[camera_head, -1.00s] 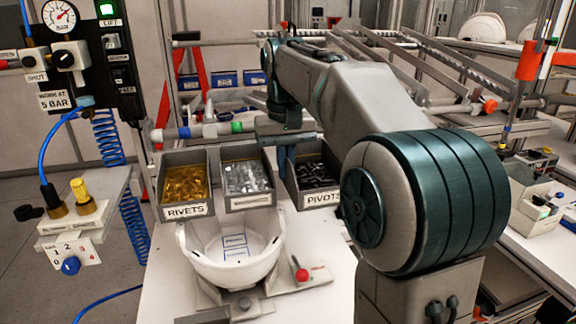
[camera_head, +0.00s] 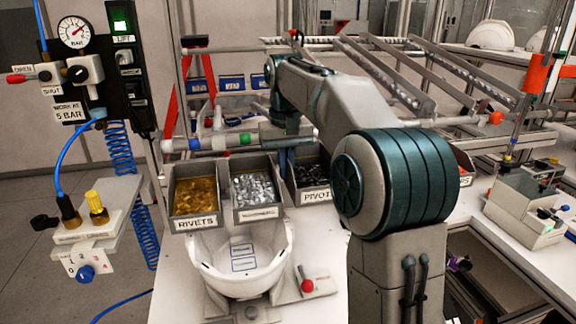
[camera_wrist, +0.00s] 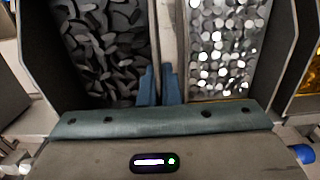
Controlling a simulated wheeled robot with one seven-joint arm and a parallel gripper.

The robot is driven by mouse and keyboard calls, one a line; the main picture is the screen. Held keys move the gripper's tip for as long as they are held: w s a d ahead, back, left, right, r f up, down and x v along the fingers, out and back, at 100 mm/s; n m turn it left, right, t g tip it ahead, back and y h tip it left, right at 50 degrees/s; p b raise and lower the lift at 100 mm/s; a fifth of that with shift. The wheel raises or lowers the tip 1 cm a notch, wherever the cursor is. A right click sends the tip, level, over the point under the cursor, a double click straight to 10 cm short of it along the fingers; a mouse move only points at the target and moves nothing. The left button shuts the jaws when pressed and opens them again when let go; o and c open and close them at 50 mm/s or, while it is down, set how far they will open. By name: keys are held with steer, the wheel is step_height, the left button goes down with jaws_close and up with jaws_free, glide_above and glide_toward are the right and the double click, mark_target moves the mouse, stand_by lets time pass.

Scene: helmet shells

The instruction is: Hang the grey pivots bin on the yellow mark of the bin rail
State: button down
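The grey pivots bin (camera_head: 305,187), full of dark parts, is in the middle of the head view, partly hidden by my arm. In the wrist view it fills the upper left (camera_wrist: 105,50). My gripper (camera_wrist: 159,88) points down at the bin's side wall beside the middle bin. Its two blue fingers are close together and appear closed on that wall; the fingertips are hard to see. A pale bar with blue and green bands (camera_head: 215,143), apparently the bin rail, runs behind the bins. I see no yellow mark; my arm hides part of the bar.
The rivets bin (camera_head: 195,190) and a bin of silver parts (camera_head: 257,190) stand to the left, the latter close beside the pivots bin. A white helmet shell (camera_head: 240,262) sits in front. A valve panel (camera_head: 80,70) is at left.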

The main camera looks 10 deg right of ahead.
steer(key=shift+w, duration=0.55)
steer(key=shift+f+b, duration=0.45)
steer(key=shift+f, duration=0.65)
steer(key=c, duration=1.6)
jaws_free()
steer(key=shift+o, duration=0.2)
